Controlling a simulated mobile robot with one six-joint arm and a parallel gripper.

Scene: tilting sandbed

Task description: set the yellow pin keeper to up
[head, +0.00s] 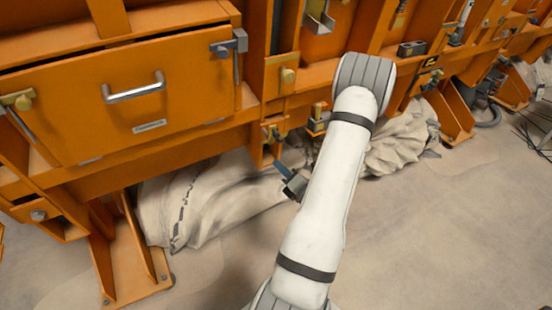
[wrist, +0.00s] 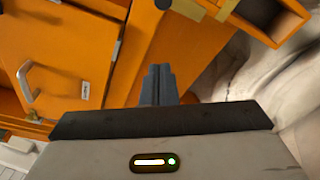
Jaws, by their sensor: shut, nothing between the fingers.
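Several yellow-brass fittings show on the orange frame in the head view, and I cannot tell for sure which is the yellow pin keeper. One small brass fitting (head: 272,134) sits low on the frame just above my gripper.
An orange drawer front (head: 120,95) with a silver handle (head: 135,88) is at left, with a grey latch (head: 229,44) at its right corner. Pale folded cloth (head: 210,200) bulges under the frame.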

